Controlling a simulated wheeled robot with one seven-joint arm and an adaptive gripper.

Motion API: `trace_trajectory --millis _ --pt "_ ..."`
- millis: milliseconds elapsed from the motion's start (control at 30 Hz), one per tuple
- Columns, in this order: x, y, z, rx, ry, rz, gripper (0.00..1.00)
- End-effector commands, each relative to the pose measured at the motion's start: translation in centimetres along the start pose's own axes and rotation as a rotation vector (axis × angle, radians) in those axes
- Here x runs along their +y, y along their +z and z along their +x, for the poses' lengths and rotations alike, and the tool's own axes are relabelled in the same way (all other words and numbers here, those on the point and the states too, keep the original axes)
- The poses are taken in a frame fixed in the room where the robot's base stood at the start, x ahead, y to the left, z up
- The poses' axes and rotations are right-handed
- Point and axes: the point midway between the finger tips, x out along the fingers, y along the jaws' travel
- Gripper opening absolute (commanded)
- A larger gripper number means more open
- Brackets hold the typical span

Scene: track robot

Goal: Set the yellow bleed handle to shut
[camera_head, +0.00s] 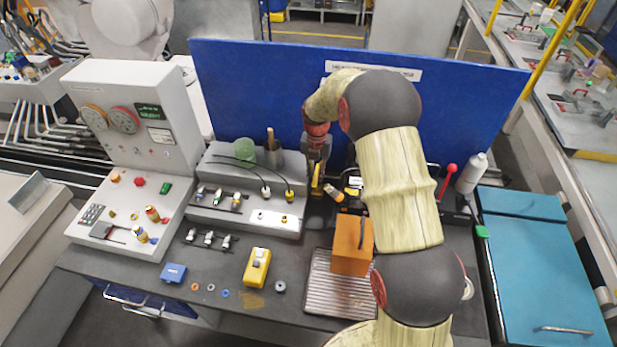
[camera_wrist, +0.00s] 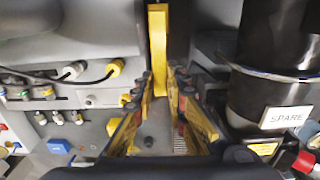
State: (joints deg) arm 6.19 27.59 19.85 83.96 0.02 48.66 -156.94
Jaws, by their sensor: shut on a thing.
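The yellow bleed handle (camera_wrist: 158,40) is a long narrow bar at the top middle of the wrist view. It stands lengthwise in that picture. My gripper (camera_wrist: 161,78) has its fingers on either side of the handle's near end and is shut on it. In the head view my gripper (camera_head: 317,168) reaches down in front of the blue panel, and part of the yellow handle (camera_head: 315,182) shows at its fingers. The handle's pivot and any shut mark are hidden or too small to tell.
A grey block with cables (camera_head: 247,222) stands to the left of my gripper. A dark cylinder labelled SPARE (camera_wrist: 270,95) is close on the right in the wrist view. An orange box (camera_head: 351,245) sits on a ribbed tray (camera_head: 325,300). A blue panel (camera_head: 250,90) stands behind.

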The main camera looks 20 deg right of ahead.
Motion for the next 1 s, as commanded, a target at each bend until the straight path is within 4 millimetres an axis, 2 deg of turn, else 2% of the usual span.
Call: trace_trajectory --millis 533,567,867,1000 --pt "-0.52 0.44 -0.08 -0.003 0.000 -0.002 0.00" --pt "-0.52 0.44 -0.08 -0.003 0.000 -0.002 0.16" --pt "-0.50 0.38 -0.03 -0.002 0.000 -0.001 0.33" --pt "-0.49 0.36 -0.02 -0.001 0.000 -0.001 0.33"
